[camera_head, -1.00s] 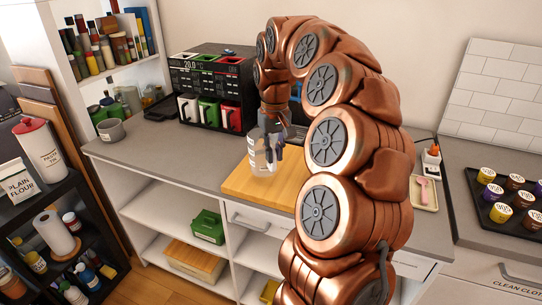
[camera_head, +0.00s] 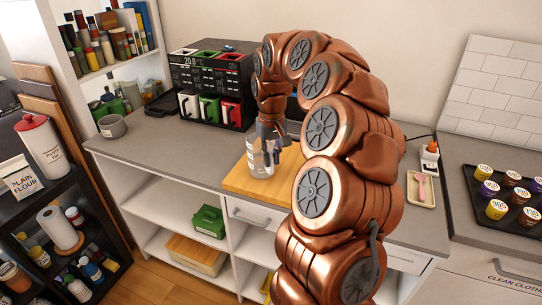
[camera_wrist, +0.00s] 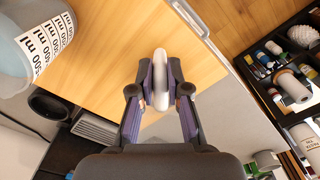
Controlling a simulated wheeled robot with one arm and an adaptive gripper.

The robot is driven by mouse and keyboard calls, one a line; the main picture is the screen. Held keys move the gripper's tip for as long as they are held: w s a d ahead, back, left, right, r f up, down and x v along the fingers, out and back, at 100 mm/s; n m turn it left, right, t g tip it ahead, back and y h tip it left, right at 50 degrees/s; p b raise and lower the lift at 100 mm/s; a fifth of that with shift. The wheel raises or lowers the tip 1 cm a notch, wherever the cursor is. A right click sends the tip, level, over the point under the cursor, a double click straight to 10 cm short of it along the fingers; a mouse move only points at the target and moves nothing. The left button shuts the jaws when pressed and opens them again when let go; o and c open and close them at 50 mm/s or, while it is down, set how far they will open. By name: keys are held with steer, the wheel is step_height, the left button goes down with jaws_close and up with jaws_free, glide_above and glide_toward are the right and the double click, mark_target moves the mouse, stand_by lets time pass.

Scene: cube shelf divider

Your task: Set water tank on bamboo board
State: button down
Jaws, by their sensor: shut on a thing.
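The water tank (camera_head: 259,160) is a clear container with white scale labels. In the head view it is upright over the left part of the bamboo board (camera_head: 240,182), its base at or just above the wood; I cannot tell if it touches. In the wrist view a clear wall with "ml" labels (camera_wrist: 38,45) shows at top left, over the bamboo (camera_wrist: 115,75). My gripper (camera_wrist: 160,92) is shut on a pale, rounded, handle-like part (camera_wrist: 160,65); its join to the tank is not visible. In the head view my gripper (camera_head: 272,138) is at the tank's upper right.
A black rack with white, green and red containers (camera_head: 208,105) stands behind the board. A grey pot (camera_head: 112,127) is at the counter's left end. My arm hides the board's right side. A tray with a pink item (camera_head: 421,188) lies to the right. Counter left of the board is clear.

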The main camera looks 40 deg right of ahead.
steer(key=shift+f, duration=0.2)
steer(key=c, duration=1.1)
jaws_free()
steer(key=shift+c, duration=0.2)
steer(key=shift+r, duration=0.2)
step_height(320, 180, up, 12)
steer(key=b, duration=0.2)
steer(key=s+a+f+n, duration=0.2)
steer(key=s+a, duration=0.3)
steer(key=a, duration=0.3)
steer(key=s+a+f+n, duration=0.1)
steer(key=s+a+f, duration=0.1)
steer(key=s+a, duration=0.55)
steer(key=s+a+f+g, duration=0.1)
steer(key=s+a+f, duration=0.3)
steer(key=s, duration=0.5)
steer(key=s+a+f, duration=0.3)
steer(key=s+f, duration=0.5)
steer(key=s, duration=0.1)
steer(key=shift+s+a+g, duration=0.2)
steer(key=shift+a+g, duration=0.15)
steer(key=shift+g, duration=0.05)
